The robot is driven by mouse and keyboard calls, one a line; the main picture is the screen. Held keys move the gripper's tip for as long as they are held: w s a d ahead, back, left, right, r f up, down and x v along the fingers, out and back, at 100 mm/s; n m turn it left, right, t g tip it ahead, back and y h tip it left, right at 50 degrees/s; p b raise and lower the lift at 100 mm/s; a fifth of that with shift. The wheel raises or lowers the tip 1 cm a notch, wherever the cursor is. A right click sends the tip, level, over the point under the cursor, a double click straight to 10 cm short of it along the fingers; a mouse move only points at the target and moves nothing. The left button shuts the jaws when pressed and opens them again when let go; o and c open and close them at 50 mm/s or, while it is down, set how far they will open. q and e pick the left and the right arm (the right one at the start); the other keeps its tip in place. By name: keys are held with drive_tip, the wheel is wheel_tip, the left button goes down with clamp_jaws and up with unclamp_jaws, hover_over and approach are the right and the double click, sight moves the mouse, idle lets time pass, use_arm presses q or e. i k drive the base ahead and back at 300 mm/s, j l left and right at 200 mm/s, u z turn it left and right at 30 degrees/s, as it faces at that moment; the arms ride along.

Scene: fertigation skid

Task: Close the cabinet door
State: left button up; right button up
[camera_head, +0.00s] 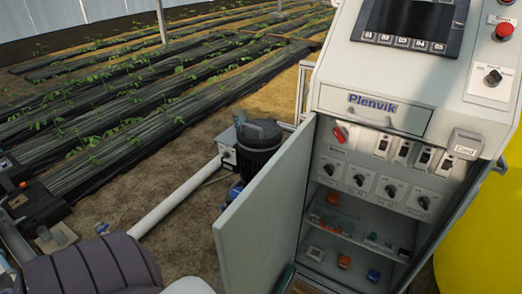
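The light grey cabinet door (262,207) stands wide open. It is hinged at the left side of the grey cabinet (325,134) and swings out toward the left and front. Its lower end runs out of the picture. The open cabinet shows a panel with several rotary switches (391,190) and a red switch handle (340,134). Below them are shelves with small orange, blue and white parts (344,261). Neither gripper can be made out. A rounded grey-purple part at the lower left looks like one of my arm links, left of the door and apart from it in the picture.
Above the opening are a closed panel with a handle marked Plenvik (374,108), a screen (410,22) and a red stop button (504,31). A black pump (259,148) and white pipe (178,199) lie behind and left of the door. A yellow tank (487,232) stands at right.

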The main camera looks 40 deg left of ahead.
sight(256, 237)
drive_tip(key=k+j, duration=0.1)
drive_tip(key=j, duration=0.3)
drive_tip(key=k+j, duration=0.1)
drive_tip(key=j, duration=0.25)
drive_tip(key=k+j, duration=0.1)
drive_tip(key=j, duration=0.65)
drive_tip(key=k+j, duration=0.15)
drive_tip(key=j, duration=0.25)
